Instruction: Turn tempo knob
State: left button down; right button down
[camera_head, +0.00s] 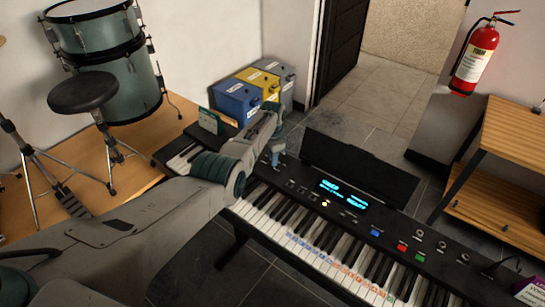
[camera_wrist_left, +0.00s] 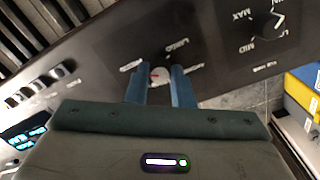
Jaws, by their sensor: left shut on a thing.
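The tempo knob (camera_wrist_left: 158,75), small and pale with a red mark, sits on the dark panel of the keyboard (camera_head: 385,225). In the left wrist view it lies between the fingertips of my left gripper (camera_wrist_left: 160,78), which is shut on it. In the head view my left gripper (camera_head: 277,155) reaches down to the left end of the keyboard's panel, and the knob is hidden there. A larger knob (camera_wrist_left: 272,25) with MIN, MID and MAX-style lettering shows at the upper right of the wrist view. My right gripper is not in view.
A lit display (camera_head: 343,193) and a black music stand (camera_head: 360,165) are on the keyboard. Blue, yellow and grey boxes (camera_head: 237,103) stand behind it. A drum kit and stool (camera_head: 83,92) are at left, wooden shelves (camera_head: 510,135) at right. Floor is clear near the doorway.

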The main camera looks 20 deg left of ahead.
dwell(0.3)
pick_arm(q)
jog(key=c, duration=1.3)
grip_release()
jog(key=shift+o, duration=0.2)
jog(key=shift+r, duration=0.55)
notch_tip(320, 180, up, 10)
jog(key=shift+b, duration=0.4)
jog(key=shift+f, duration=0.15)
